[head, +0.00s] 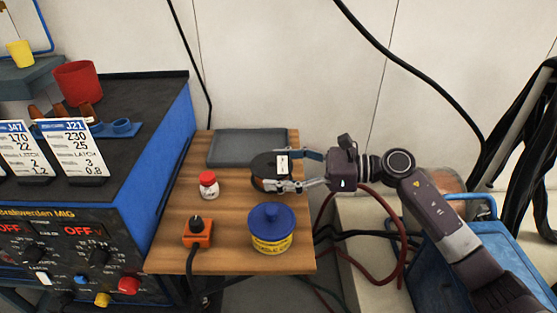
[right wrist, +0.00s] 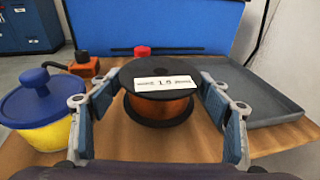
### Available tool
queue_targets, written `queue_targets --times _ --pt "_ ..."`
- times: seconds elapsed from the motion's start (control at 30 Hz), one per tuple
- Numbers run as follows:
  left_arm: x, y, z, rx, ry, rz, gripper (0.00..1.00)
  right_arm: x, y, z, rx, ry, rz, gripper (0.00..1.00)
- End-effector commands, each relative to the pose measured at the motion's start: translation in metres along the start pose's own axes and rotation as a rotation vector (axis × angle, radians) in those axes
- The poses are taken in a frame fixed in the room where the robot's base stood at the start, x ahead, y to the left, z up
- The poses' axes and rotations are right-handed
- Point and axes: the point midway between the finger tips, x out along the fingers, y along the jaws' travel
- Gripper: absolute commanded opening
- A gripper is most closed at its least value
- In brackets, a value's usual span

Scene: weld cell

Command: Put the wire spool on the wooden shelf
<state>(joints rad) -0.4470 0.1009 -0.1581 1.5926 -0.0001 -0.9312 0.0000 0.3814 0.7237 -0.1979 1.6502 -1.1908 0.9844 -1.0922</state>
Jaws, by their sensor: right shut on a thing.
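The wire spool (head: 264,168) has black flanges, copper-coloured wire and a white label. It is upright over the middle right of the wooden shelf (head: 223,255), left of the shelf's right edge. My right gripper (head: 276,171) reaches in from the right and is shut on the spool, one finger on each side. In the right wrist view the spool (right wrist: 160,108) sits between both finger pads. Its lower flange is at or very near the wood; I cannot tell if it touches. My left gripper is not in view.
On the shelf are a grey tray (head: 246,147) behind the spool, a white jar with a red lid (head: 208,186), an orange switch box (head: 198,233) and a yellow tub with a blue lid (head: 271,229) in front. A blue welding machine (head: 170,135) borders the left.

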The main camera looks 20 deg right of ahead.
Motion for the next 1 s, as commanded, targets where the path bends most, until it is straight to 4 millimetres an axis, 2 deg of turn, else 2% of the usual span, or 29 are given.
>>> queue_targets --times 0.1,0.27,0.9,0.93,1.0 --pt "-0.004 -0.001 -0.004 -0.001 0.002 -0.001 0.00 0.003 0.000 -0.016 0.004 -0.007 -0.001 0.13" --pt "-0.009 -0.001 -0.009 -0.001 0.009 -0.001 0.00 0.005 -0.001 -0.029 0.000 -0.007 -0.002 0.13" --pt "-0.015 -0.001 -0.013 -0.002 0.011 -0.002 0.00 0.005 0.000 -0.032 -0.001 -0.007 -0.001 0.13" --pt "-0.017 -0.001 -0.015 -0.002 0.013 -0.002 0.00 0.006 0.001 -0.036 0.002 0.002 0.001 0.74" --pt "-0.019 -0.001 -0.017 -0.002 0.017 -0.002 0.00 0.005 0.001 -0.036 0.002 0.002 0.001 0.82"
